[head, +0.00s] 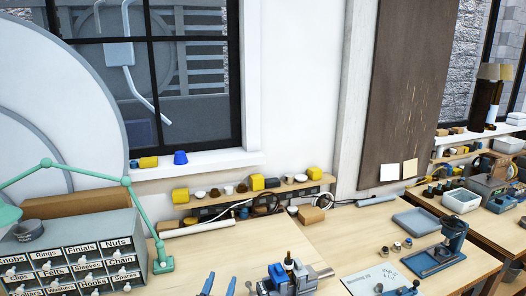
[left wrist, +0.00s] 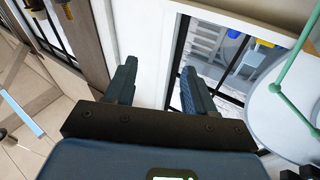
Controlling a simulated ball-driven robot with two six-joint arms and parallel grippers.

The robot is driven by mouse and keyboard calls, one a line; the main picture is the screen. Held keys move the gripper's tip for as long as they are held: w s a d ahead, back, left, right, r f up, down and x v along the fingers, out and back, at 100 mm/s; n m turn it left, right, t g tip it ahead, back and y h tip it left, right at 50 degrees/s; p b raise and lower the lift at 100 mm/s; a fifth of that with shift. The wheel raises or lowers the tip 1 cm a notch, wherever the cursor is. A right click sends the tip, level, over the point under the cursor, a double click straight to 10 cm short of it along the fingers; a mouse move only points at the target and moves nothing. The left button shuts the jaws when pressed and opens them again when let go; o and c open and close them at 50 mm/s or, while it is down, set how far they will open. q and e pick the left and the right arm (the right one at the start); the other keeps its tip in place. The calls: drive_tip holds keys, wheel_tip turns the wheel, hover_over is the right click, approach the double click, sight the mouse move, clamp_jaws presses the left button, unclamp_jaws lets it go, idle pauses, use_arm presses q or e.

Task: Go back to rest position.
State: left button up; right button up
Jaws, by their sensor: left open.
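My left gripper (head: 219,285) shows at the bottom edge of the head view as two dark blue fingertips set apart, in front of the workbench (head: 190,258). In the left wrist view the same gripper (left wrist: 157,72) is open, with nothing between its fingers. Behind it there are a white wall and a window, and the view is tilted. My right gripper is not in the head view.
A labelled drawer cabinet (head: 75,262) and a green lamp arm (head: 135,205) stand at the left. A blue and grey vise (head: 290,280) is near the front edge. A blue press (head: 440,250) and a tray (head: 415,221) are at the right. A low shelf (head: 245,195) runs behind.

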use_arm(q)
drive_tip(key=s+a+f+n+y+b, duration=0.1)
drive_tip(key=s+a+f+b, duration=0.1)
drive_tip(key=s, duration=0.9)
drive_tip(key=s+a+f+n+g+y+b, duration=0.1)
drive_tip(key=s+a+f+b, duration=0.2)
drive_tip(key=s+f, duration=0.4)
drive_tip(key=s+a+f+n+y+b, duration=0.1)
drive_tip(key=s+a+f, duration=0.3)
drive_tip(key=s, duration=1.3)
drive_tip(key=shift+a+f+g+y+b, duration=0.3)
drive_tip(key=shift+a+y+b, duration=0.15)
drive_tip(key=shift+b, duration=0.25)
